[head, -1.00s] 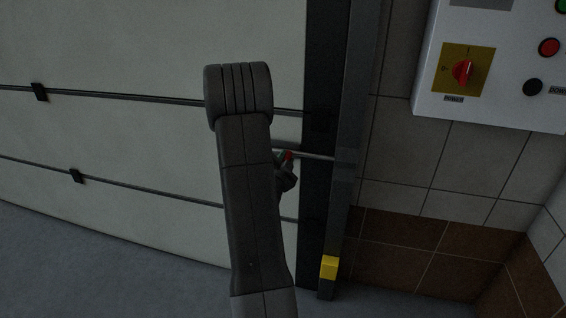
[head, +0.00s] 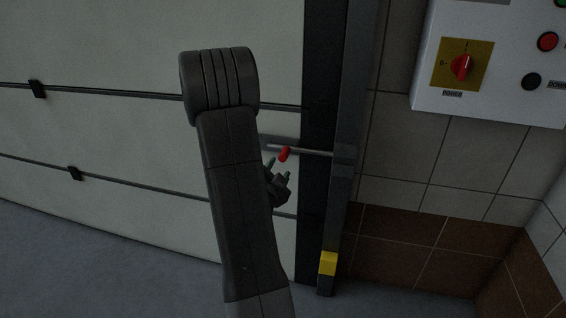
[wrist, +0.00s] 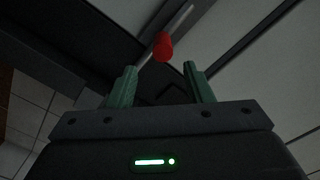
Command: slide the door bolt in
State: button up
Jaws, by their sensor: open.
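The door bolt (head: 314,151) is a thin grey rod with a red handle knob (head: 285,153). It lies level across the door's right edge, and its right end meets the dark door post. In the wrist view the red knob (wrist: 163,47) stands just beyond and between the two green fingertips, with the rod (wrist: 182,19) running behind it. My gripper (head: 278,170) is open and empty, just below the knob in the head view. The gripper (wrist: 160,80) shows a clear gap between its fingers. My arm hides the part of the door left of the bolt.
The pale sectional door (head: 110,50) has dark horizontal bars. A dark post (head: 340,200) with a yellow block (head: 328,263) stands at its right. A white control box (head: 500,95) with a red rotary switch (head: 461,67) hangs on the tiled wall. The grey floor at lower left is clear.

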aim_at(280, 159)
jog(key=v, duration=0.5)
jog(key=x, duration=1.4)
jog(key=shift+p, duration=0.3)
jog(key=shift+a+r+p, duration=0.1)
jog(key=shift+a+p, duration=0.2)
jog(key=shift+p, duration=0.05)
jog(key=shift+w+a, duration=0.1)
jog(key=shift+a, duration=0.25)
